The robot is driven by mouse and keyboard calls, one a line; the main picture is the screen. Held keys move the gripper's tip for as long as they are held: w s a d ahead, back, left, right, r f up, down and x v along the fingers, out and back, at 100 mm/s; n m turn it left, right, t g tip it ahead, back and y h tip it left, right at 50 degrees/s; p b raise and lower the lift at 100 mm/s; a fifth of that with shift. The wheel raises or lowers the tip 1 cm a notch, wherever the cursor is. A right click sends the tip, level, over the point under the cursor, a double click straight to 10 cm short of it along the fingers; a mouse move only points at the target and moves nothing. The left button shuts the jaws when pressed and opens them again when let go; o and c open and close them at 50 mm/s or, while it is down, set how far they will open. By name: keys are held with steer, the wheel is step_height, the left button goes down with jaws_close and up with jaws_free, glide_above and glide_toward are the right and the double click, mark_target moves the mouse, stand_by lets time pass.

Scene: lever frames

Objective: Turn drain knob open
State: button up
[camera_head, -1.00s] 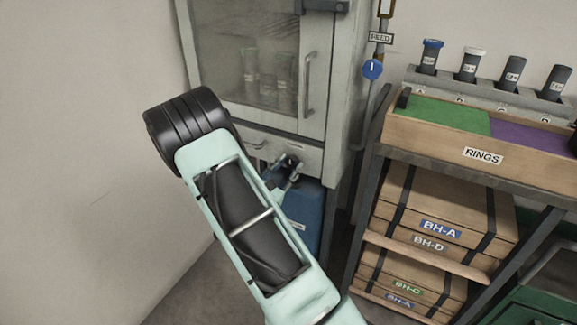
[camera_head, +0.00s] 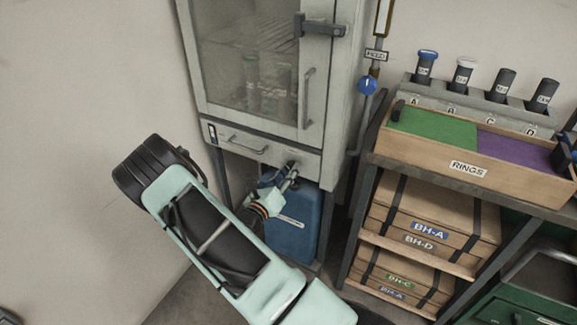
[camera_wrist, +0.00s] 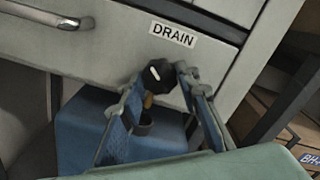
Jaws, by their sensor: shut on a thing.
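The drain knob (camera_wrist: 159,76) is black with a short white mark, on the cabinet's lower front just under the DRAIN label (camera_wrist: 173,34). In the wrist view the white mark is tilted. My gripper (camera_wrist: 158,80) has one blue-padded finger on each side of the knob and is shut on it. A small brass-coloured piece and a dark spout (camera_wrist: 143,122) show below the knob between the fingers. In the head view my gripper (camera_head: 289,179) reaches the cabinet's underside edge, and the knob is mostly hidden there.
The cabinet (camera_head: 309,135) has a glass door with glassware behind it. A blue container (camera_head: 294,235) stands below the drain. A blue FEED knob (camera_head: 367,85) is on a pipe to the right. A shelf with a RINGS tray (camera_head: 468,169) and wooden boxes stands right.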

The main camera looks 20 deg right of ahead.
steer(key=shift+n+p, duration=0.65)
steer(key=shift+n, duration=0.45)
steer(key=o, duration=1.2)
steer(key=shift+c, duration=0.2)
steer(key=v, duration=1.2)
